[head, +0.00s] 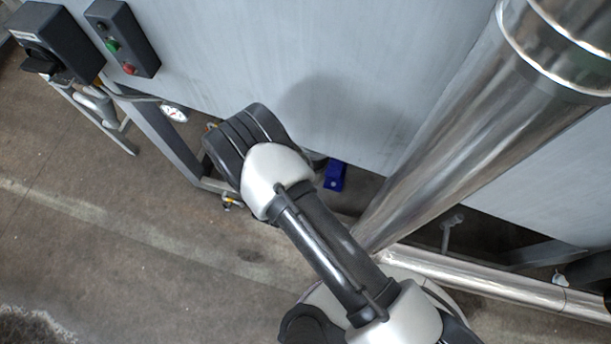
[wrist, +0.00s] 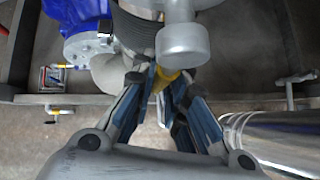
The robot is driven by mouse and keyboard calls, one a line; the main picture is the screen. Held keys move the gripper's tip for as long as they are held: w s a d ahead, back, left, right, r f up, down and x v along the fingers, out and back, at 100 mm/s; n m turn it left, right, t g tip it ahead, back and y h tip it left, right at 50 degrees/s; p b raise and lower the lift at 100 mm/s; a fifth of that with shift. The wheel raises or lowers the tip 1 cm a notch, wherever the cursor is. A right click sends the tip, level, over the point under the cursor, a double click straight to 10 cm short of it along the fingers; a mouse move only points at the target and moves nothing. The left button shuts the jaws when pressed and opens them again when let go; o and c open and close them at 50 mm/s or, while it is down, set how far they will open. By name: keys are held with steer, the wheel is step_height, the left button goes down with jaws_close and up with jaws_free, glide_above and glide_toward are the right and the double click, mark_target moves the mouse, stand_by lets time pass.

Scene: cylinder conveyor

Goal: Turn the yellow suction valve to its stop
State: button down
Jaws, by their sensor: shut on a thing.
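The yellow suction valve (wrist: 168,77) shows in the wrist view as a small yellow patch between my fingers, below a grey rounded cylinder. My gripper (wrist: 163,86) reaches in from the bottom with its two dark and blue fingers closed on the yellow part. Most of the handle is hidden by the fingers, so its angle cannot be told. In the head view my own arm hides the gripper and the valve.
A blue pump body (wrist: 80,12) is at the upper left in the wrist view, with a pale pipe elbow (wrist: 106,72) beside the fingers. A shiny steel pipe (wrist: 270,142) lies to the right. In the head view, a grey panel (head: 340,70) stands behind my arm.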

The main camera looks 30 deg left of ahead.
steer(key=shift+a, duration=0.2)
steer(key=c, duration=1.6)
jaws_free()
steer(key=shift+d, duration=0.1)
steer(key=v, duration=1.2)
steer(key=shift+r, duration=0.1)
